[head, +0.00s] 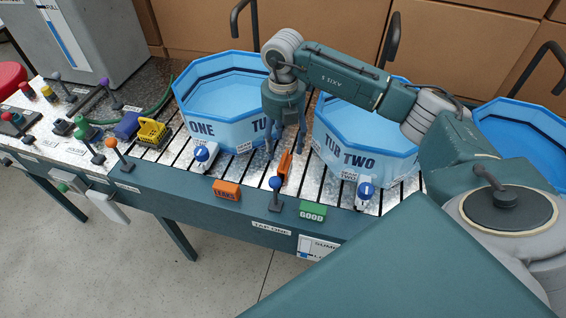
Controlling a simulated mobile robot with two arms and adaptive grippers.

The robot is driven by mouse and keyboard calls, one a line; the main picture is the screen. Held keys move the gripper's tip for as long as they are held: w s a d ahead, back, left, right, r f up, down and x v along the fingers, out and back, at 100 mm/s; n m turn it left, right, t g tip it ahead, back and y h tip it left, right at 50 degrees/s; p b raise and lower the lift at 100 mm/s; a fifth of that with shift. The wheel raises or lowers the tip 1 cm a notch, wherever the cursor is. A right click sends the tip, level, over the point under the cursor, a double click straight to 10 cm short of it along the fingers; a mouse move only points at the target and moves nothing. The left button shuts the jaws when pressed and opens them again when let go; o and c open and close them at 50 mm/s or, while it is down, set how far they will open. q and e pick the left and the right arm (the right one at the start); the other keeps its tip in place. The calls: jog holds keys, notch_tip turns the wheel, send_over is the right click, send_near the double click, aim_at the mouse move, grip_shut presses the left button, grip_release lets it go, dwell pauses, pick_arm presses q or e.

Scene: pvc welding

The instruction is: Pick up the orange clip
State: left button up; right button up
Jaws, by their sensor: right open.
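The orange clip (285,166) stands on the slatted bench between the two blue tubs, behind the front ledge. My right gripper (286,150) hangs just above and behind the clip, pointing down, with its fingers spread and nothing between them. The clip appears apart from the fingers, though its far end lies close to them in the picture. My left gripper is not in view.
Tub one (223,100) stands close left of the gripper and tub two (362,150) close right. A blue-knobbed lever (276,193) rises in front of the clip, between an orange block (226,190) and a green block (312,211). A yellow basket (151,132) sits farther left.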

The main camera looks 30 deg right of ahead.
aim_at(285, 164)
jog(key=shift+s+f, duration=0.15)
jog(key=shift+f, duration=0.55)
jog(key=shift+f+p, duration=0.3)
jog(key=f, duration=0.2)
jog(key=f+p, duration=0.1)
jog(key=shift+a+f, duration=0.2)
jog(key=shift+f, duration=0.2)
jog(key=shift+f+p, duration=0.3)
jog(key=shift+f, duration=0.2)
jog(key=c, duration=0.8)
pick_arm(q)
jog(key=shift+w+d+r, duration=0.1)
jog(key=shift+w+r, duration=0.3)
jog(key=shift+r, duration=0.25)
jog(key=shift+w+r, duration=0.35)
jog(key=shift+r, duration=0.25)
pick_arm(e)
jog(key=c, duration=0.5)
jog(key=shift+o, duration=0.2)
